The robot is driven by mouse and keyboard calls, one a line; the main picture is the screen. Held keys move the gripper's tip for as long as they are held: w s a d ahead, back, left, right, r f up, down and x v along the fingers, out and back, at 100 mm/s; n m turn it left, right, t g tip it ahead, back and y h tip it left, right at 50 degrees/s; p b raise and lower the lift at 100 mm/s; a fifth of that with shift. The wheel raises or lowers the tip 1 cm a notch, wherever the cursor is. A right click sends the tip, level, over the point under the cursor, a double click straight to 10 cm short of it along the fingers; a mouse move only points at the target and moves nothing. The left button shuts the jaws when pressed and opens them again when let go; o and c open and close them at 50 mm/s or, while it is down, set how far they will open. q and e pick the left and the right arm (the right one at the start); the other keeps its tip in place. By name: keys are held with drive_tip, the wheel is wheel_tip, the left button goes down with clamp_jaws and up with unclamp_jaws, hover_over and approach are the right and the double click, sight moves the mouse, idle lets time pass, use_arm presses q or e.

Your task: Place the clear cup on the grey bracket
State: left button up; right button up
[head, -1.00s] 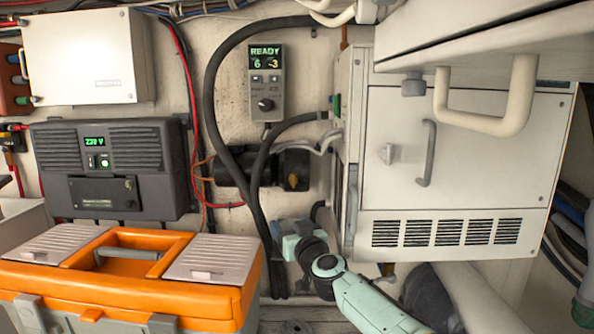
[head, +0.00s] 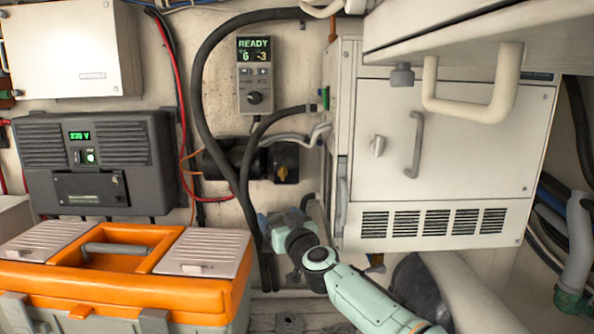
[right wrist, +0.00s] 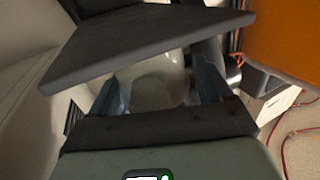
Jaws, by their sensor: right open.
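My right gripper (head: 270,222) reaches into the space between the orange toolbox and the white cabinet. In the right wrist view its two bluish fingers (right wrist: 162,88) stand apart. A pale, see-through rounded shape, which looks like the clear cup (right wrist: 158,85), shows between and beyond them. I cannot tell whether the fingers touch it. A dark grey flat plate (right wrist: 150,42), perhaps the grey bracket, crosses in front of its upper part. In the head view I cannot make out the cup or bracket. My left gripper is not in view.
The orange toolbox (head: 60,272) stands at lower left. The white cabinet (head: 455,160) overhangs on the right, with its handle (head: 415,145). Black hoses (head: 225,165) run down the wall just above the gripper. A control panel (head: 254,85) hangs higher up.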

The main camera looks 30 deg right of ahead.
drive_tip(key=s+a+b, duration=0.1)
drive_tip(key=s+b, duration=0.1)
drive_tip(key=s, duration=0.8)
drive_tip(key=shift+s+a+f+b, duration=0.15)
drive_tip(key=shift+s+f+b, duration=0.15)
drive_tip(key=shift+s, duration=0.1)
